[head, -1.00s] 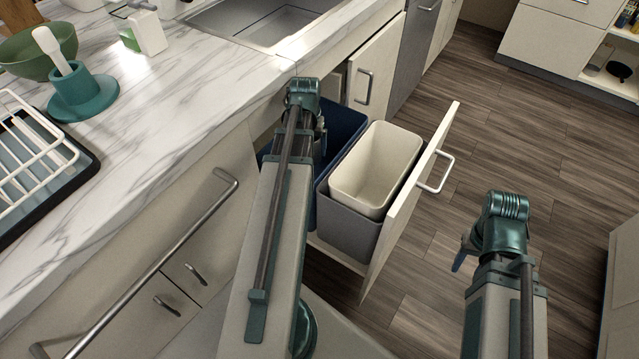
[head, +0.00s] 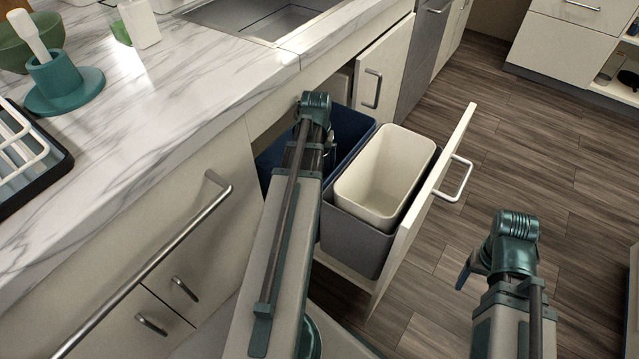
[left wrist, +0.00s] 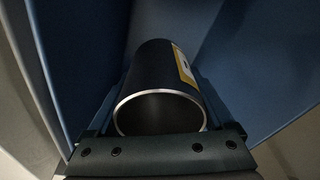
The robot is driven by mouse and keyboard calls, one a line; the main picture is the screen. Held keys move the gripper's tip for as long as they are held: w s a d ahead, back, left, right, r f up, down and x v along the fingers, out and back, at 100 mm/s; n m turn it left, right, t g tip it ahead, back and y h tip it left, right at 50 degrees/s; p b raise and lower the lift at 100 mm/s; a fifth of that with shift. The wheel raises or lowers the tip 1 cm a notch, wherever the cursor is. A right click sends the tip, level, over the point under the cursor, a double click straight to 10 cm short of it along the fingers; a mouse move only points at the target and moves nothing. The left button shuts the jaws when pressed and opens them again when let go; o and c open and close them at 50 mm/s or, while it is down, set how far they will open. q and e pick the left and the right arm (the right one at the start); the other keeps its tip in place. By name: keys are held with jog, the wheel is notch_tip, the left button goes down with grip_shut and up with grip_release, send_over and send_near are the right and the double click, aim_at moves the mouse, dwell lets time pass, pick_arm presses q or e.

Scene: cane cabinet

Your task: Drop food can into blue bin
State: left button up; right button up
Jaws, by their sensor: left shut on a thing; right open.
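The food can (left wrist: 158,85) is a dark cylinder with a pale metal rim and a yellow-and-white label patch in the left wrist view. My left gripper (left wrist: 165,72) is shut around it. Blue walls of the blue bin (left wrist: 170,22) surround the can there; whether it touches them is unclear. In the head view the blue bin (head: 352,128) sits in the pulled-out drawer under the counter. My left arm reaches over it and hides part of it and the can. My right gripper (head: 465,273) is open and empty, over the floor to the right of the drawer.
A cream bin (head: 385,175) in a grey holder (head: 355,238) stands right of the blue bin. The drawer front (head: 425,205) with its handle stands out into the room. The marble counter (head: 150,110) edge is left of my left arm. Wooden floor (head: 560,150) is clear at right.

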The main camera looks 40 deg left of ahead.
pick_arm(q)
jog(key=w+f+b, duration=0.1)
jog(key=f+b, duration=0.2)
jog(key=f, duration=0.1)
jog(key=w+a+f+b, duration=0.1)
jog(key=f+b, duration=0.3)
jog(key=w+a+f+b, duration=0.1)
jog(key=f+b, duration=0.2)
jog(key=f, duration=0.1)
jog(key=shift+w+a, duration=0.1)
jog(key=shift+a, duration=0.1)
jog(key=shift+r, duration=0.15)
jog(key=shift+f+b, duration=0.65)
jog(key=shift+b, duration=0.15)
jog(key=o, duration=1.3)
jog(key=shift+c, duration=0.2)
